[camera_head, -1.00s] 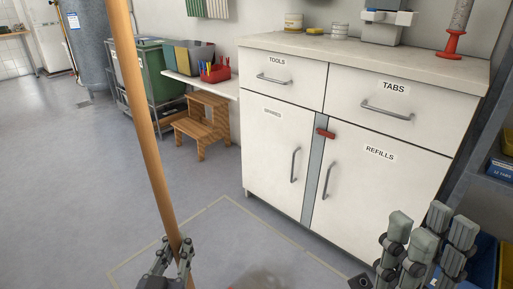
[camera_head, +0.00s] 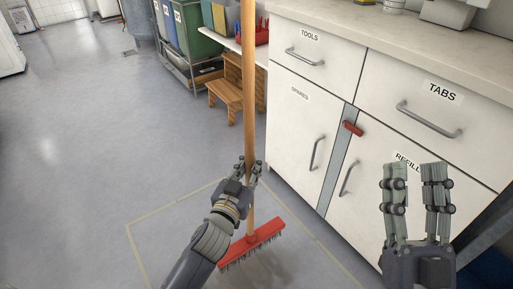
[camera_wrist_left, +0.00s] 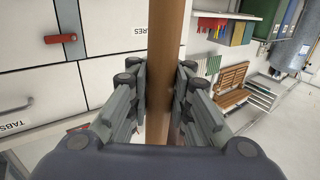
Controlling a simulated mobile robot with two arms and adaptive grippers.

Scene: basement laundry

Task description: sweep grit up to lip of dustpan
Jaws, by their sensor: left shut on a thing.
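The broom has a long wooden handle (camera_head: 249,90) and a red head (camera_head: 252,243) with dark bristles, low over or on the floor. My left gripper (camera_head: 248,172) is shut around the handle, above the head. In the left wrist view the handle (camera_wrist_left: 166,70) passes between the fingers of the left gripper (camera_wrist_left: 160,85). My right gripper (camera_head: 414,168) is open and empty, in front of the cabinet. A faint dark patch lies by the bristles; I cannot tell whether it is grit or shadow. I see no dustpan.
A white cabinet (camera_head: 295,130) with drawers and doors stands on the right. A wooden step stool (camera_head: 226,97) and bins (camera_head: 190,35) stand behind the broom. A pale taped outline (camera_head: 160,215) marks the floor. The floor on the left is clear.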

